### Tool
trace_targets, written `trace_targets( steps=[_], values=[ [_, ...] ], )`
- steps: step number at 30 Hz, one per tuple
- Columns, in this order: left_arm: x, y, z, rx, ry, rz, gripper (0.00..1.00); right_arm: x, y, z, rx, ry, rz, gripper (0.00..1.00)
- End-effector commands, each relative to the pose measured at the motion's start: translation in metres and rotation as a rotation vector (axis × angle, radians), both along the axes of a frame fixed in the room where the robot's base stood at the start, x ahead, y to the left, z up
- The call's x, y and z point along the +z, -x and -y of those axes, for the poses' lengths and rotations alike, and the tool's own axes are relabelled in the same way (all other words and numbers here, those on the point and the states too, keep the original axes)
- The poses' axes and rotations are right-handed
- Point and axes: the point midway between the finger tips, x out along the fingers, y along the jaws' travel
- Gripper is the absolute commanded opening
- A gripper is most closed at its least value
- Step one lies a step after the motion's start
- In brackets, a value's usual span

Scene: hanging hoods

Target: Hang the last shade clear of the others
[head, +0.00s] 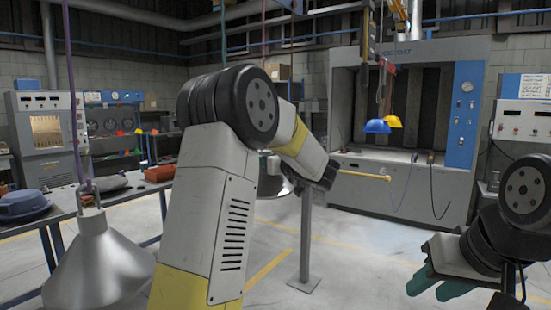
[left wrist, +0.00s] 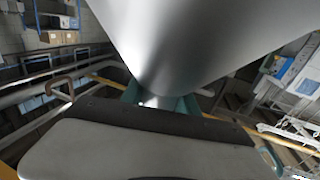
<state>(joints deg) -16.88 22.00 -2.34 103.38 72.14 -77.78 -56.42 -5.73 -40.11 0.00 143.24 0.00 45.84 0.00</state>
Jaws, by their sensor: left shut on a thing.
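A large silver cone-shaped shade (head: 98,262) hangs at the left in the head view, under a purple cord. In the left wrist view a smooth silver shade (left wrist: 200,45) fills the upper middle. The teal fingers of my left gripper (left wrist: 160,101) are shut on this shade at its lower edge.
A blue shade-like cap (head: 377,127) and a yellow one (head: 394,121) hang before the grey booth (head: 440,180). A post (head: 305,240) with a yellow-tipped bar stands in the middle. A workbench (head: 130,184) with a blue lidded part (head: 33,205) runs along the left. Floor at centre right is clear.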

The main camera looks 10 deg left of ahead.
Motion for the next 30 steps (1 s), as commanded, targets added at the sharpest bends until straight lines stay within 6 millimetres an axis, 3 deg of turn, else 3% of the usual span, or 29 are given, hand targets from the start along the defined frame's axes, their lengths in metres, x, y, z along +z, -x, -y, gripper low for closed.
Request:
trace_targets(
  steps=[30],
  values=[
    [-0.016, 0.000, 0.000, 0.000, 0.000, 0.000, 0.00, 0.000, 0.000, 0.000, 0.000, 0.000, 0.000, 0.36]
  ],
)
